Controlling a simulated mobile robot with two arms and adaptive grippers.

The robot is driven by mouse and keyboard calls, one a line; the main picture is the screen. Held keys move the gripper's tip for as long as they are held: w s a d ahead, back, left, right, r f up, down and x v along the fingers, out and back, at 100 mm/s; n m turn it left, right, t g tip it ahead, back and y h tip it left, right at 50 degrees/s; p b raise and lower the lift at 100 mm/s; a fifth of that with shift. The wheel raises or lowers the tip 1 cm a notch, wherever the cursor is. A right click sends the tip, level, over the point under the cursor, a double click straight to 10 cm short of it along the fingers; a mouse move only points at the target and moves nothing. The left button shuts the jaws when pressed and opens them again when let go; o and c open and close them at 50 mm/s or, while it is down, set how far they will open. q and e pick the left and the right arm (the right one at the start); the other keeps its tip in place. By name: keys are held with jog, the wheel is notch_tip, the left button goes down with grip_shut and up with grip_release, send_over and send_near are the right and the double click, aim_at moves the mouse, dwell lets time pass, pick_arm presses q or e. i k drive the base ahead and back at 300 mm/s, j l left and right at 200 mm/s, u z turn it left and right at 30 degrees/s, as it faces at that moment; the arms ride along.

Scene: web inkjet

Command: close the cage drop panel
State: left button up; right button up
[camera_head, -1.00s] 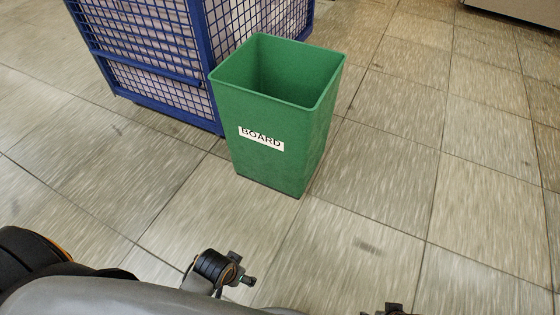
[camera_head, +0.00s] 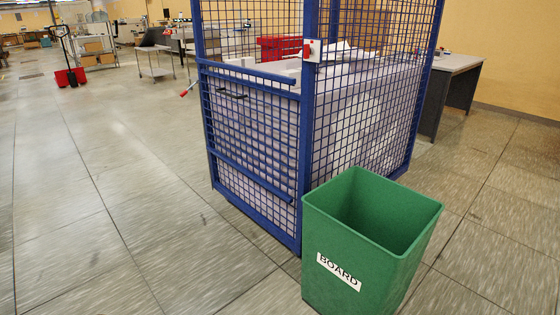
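A blue wire-mesh cage (camera_head: 305,150) stands in the middle of the head view, filled with white and pale material. Its front left face has a mesh lower half (camera_head: 250,140) with a blue bar along its top and a second, lower bar across it. A small dark handle (camera_head: 231,95) shows near the top of this mesh. Whether the drop panel hangs folded down over this lower half I cannot tell for sure. A red and white latch (camera_head: 312,49) sits on the near corner post, and a red lever (camera_head: 188,90) sticks out at the left post. Neither gripper is in view.
A green bin (camera_head: 370,245) labelled BOARD stands close before the cage's near corner, at the right. The floor left of the cage is clear. A grey desk (camera_head: 452,65) stands behind it at the right. A red pallet truck (camera_head: 70,75) and tables are far back left.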

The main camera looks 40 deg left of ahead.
aim_at(279, 79)
jog(key=u, duration=1.55)
